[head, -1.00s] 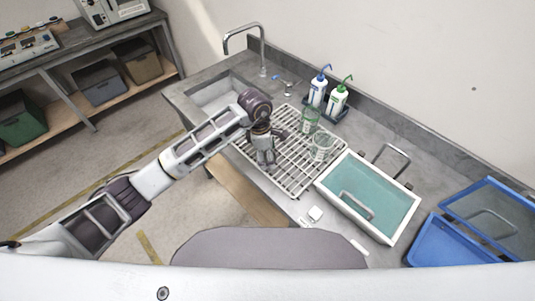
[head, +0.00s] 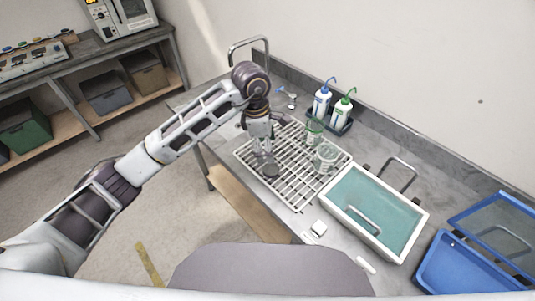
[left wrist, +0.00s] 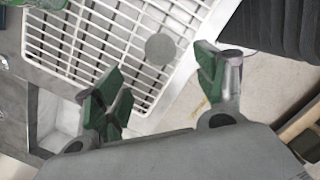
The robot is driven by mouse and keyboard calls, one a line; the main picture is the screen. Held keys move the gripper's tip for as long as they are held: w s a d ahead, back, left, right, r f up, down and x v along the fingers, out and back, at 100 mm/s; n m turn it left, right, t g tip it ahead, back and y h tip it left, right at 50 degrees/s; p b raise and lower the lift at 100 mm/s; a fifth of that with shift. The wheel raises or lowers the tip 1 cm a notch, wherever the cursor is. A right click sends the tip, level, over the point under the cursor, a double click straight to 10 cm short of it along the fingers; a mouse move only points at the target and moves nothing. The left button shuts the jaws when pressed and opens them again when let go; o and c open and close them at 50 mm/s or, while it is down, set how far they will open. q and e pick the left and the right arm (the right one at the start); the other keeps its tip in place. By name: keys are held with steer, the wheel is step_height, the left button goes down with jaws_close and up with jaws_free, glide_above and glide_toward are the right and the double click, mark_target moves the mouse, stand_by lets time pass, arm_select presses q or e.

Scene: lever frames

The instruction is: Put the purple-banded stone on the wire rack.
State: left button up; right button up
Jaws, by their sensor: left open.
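My left gripper (head: 262,153) is just above and behind the disc. In the left wrist view the left gripper (left wrist: 162,80) has its green-padded fingers spread, with nothing between them. My right gripper is not in view.
Two glass beakers (head: 325,157) stand on the rack's right side. Wash bottles (head: 342,110) stand behind it in a dark tray. A white-rimmed teal tub (head: 421,216) and a blue bin (head: 455,272) are to the right. The tap (head: 262,45) rises behind my arm.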

arm_select(q)
steer(key=shift+a+r, duration=0.15)
steer(key=shift+r, duration=0.85)
